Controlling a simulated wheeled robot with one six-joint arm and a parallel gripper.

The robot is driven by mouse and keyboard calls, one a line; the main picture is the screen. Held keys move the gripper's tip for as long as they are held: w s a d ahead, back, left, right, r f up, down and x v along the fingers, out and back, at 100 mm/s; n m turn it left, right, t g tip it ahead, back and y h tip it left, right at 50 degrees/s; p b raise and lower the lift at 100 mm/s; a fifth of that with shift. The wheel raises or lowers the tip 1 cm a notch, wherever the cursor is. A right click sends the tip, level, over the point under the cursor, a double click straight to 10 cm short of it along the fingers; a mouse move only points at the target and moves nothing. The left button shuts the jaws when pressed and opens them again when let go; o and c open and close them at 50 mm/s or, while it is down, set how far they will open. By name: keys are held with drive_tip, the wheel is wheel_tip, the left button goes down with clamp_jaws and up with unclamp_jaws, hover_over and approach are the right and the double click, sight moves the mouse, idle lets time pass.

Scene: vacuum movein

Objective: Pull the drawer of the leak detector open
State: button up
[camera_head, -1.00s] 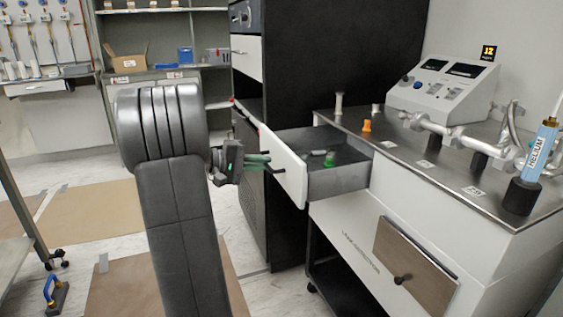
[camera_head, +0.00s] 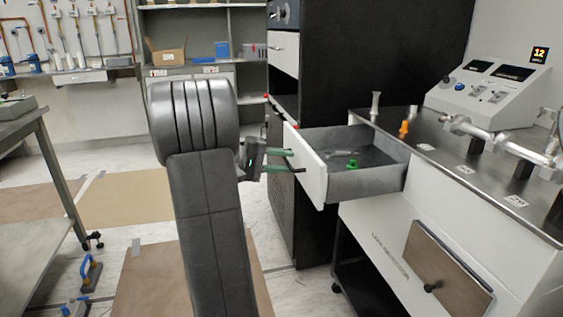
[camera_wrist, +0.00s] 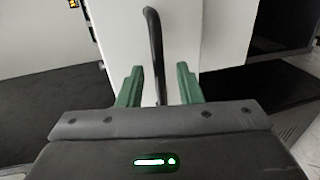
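The leak detector (camera_head: 470,205) is a white cabinet with a steel top at the right of the head view. Its drawer (camera_head: 368,184) stands out from the cabinet, open at the top, with a few small items inside, one of them green. The drawer's white front faces left and carries a black bar handle (camera_wrist: 155,50). My gripper (camera_head: 280,161) is at that front. In the wrist view its two green fingers (camera_wrist: 160,75) stand apart, one on each side of the handle, with a visible gap on both sides. The handle's far end is partly hidden.
A tall black cabinet (camera_head: 365,60) stands behind the drawer. A brown-fronted panel (camera_head: 447,272) is lower on the detector. A metal table (camera_head: 25,125) is at the left. Blue-handled tools (camera_head: 90,272) lie on the floor. Floor left of my arm is mostly clear.

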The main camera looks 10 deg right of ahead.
drive_tip(key=p+v, duration=0.3)
drive_tip(key=v, duration=1)
drive_tip(key=shift+a, duration=0.4)
drive_tip(key=shift+s, duration=0.1)
drive_tip(key=b+x, duration=0.3)
drive_tip(key=x, duration=1.1)
drive_tip(key=shift+r, duration=0.1)
